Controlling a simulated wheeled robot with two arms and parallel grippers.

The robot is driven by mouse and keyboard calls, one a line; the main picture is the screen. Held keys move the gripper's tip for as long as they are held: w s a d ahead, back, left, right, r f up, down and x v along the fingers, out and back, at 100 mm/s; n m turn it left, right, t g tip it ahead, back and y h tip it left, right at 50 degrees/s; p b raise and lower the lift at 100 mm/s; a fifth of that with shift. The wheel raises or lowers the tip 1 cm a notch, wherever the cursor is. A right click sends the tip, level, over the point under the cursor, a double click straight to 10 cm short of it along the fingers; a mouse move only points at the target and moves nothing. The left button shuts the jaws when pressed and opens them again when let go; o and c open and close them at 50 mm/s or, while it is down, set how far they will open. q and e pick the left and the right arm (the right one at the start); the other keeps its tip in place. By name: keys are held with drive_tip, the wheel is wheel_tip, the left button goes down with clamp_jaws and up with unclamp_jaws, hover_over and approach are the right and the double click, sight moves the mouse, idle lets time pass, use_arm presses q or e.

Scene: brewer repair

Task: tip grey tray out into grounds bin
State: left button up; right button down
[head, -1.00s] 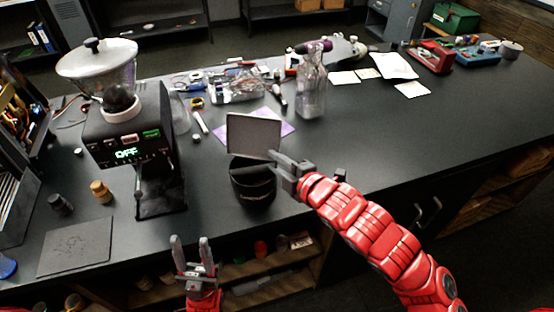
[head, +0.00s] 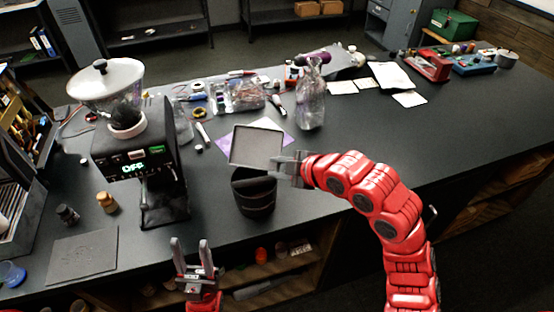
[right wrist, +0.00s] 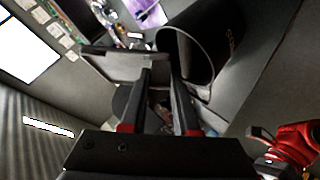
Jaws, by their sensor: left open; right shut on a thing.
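The grey tray (head: 257,146) is held tilted above the black grounds bin (head: 256,199) in the head view, its inner face showing empty. My right gripper (head: 279,167) is shut on the tray's right edge. In the right wrist view the tray (right wrist: 125,66) shows edge-on between the fingers (right wrist: 160,85), beside the open mouth of the bin (right wrist: 195,55). The bin stands upright near the counter's front edge. Its inside is dark, so its contents cannot be told. My left gripper (head: 193,246) is open and empty, in front of the counter.
A grinder (head: 135,150) with an OFF display stands left of the bin. A grey mat (head: 83,256) lies at the front left. The counter's right middle is clear.

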drive_tip(key=r+g+p, duration=0.1)
drive_tip(key=p, duration=0.1)
drive_tip(key=r+m+p, duration=0.1)
drive_tip(key=p, duration=0.1)
drive_tip(key=shift+w+g, duration=0.2)
drive_tip(key=shift+g, duration=0.2)
drive_tip(key=r+g, duration=0.1)
drive_tip(key=w+m+g, duration=0.1)
drive_tip(key=r+m+g+p, duration=0.1)
drive_tip(key=shift+w+d+r+g+y, duration=0.2)
drive_tip(key=shift+r+g+y, duration=0.1)
drive_tip(key=shift+r+g, duration=0.1)
drive_tip(key=shift+r, duration=0.1)
